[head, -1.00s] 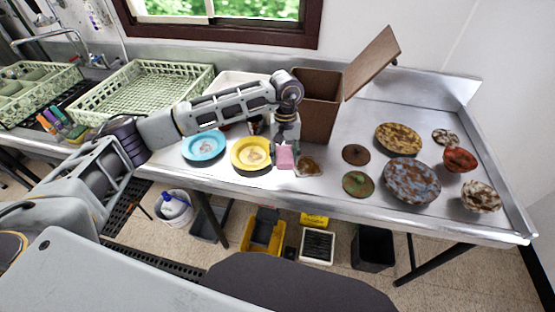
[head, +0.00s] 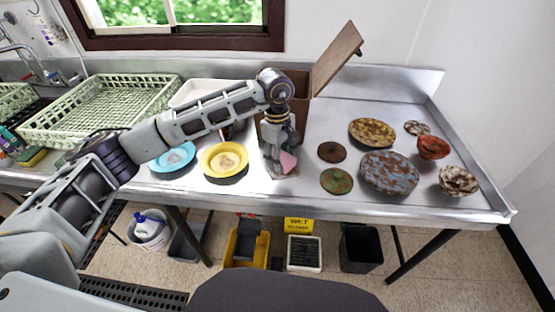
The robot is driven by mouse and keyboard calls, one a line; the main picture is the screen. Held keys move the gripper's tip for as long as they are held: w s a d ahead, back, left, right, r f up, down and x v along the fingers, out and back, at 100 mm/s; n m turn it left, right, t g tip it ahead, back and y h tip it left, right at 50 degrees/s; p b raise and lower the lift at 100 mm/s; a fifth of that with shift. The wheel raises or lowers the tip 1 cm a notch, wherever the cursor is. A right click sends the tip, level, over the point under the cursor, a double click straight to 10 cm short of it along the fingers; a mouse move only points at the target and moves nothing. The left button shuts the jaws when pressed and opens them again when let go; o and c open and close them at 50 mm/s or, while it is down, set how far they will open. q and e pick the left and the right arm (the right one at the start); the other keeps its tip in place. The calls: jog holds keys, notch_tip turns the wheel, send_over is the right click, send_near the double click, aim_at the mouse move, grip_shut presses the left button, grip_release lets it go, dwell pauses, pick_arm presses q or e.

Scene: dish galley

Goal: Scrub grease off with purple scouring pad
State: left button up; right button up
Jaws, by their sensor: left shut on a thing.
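My left gripper (head: 279,150) points down over the steel counter, shut on a pink-purple scouring pad (head: 288,162). The pad looks tilted and sits low over a small brown-stained dish (head: 285,176); I cannot tell whether they touch. The gripper and pad hide most of this dish. A yellow plate (head: 210,151) with a pale brownish stain in its middle lies left of the gripper. A blue plate (head: 177,153) with a stain lies farther left, partly under my left arm. My right gripper is not in view.
Several soiled plates and bowls, including a large mottled plate (head: 389,185) and a red bowl (head: 433,147), lie to the right. A green rack (head: 101,106) stands at left.

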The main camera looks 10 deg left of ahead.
pick_arm(q)
jog(key=shift+d+n+b, duration=0.35)
jog(key=shift+d+n, duration=0.1)
jog(key=shift+n, duration=0.65)
jog(key=n, duration=0.1)
jog(key=d+n+b, duration=0.1)
jog(key=n, duration=0.1)
jog(key=shift+h, duration=0.3)
jog(key=shift+d+n, duration=0.1)
jog(key=shift+n, duration=0.6)
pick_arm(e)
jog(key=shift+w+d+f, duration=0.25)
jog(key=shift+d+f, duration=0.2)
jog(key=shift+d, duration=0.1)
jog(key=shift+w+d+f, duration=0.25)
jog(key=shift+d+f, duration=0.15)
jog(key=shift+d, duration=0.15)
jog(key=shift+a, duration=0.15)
